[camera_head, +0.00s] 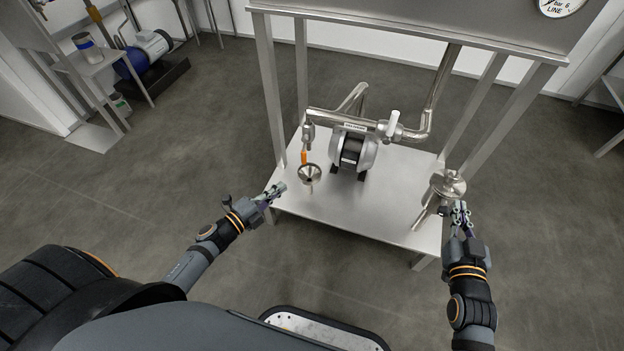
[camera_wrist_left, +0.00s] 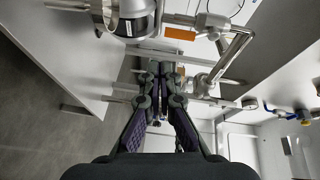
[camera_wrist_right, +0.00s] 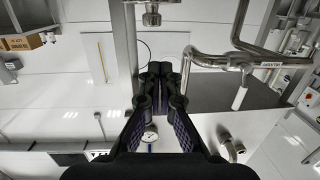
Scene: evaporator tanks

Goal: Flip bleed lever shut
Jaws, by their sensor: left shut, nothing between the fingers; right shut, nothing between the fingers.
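The bleed lever is the small orange handle (camera_head: 304,157) below a steel valve (camera_head: 308,132) at the left end of the pipework; it points down in the head view. Its orange handle also shows in the left wrist view (camera_wrist_left: 179,34), beyond the fingertips. A steel funnel (camera_head: 310,174) stands just below the lever. My left gripper (camera_head: 280,188) is shut and empty, in front and left of the funnel, apart from the lever. My right gripper (camera_head: 460,208) is shut and empty, beside the steel housing (camera_head: 447,184) at the table's right.
A pump (camera_head: 354,152) stands mid-table under the pipe, with a white-handled valve (camera_head: 393,122) to its right. The steel table (camera_head: 347,208) has bare room at its front. Frame legs (camera_head: 270,90) rise behind. A gauge (camera_head: 560,5) is at the top right.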

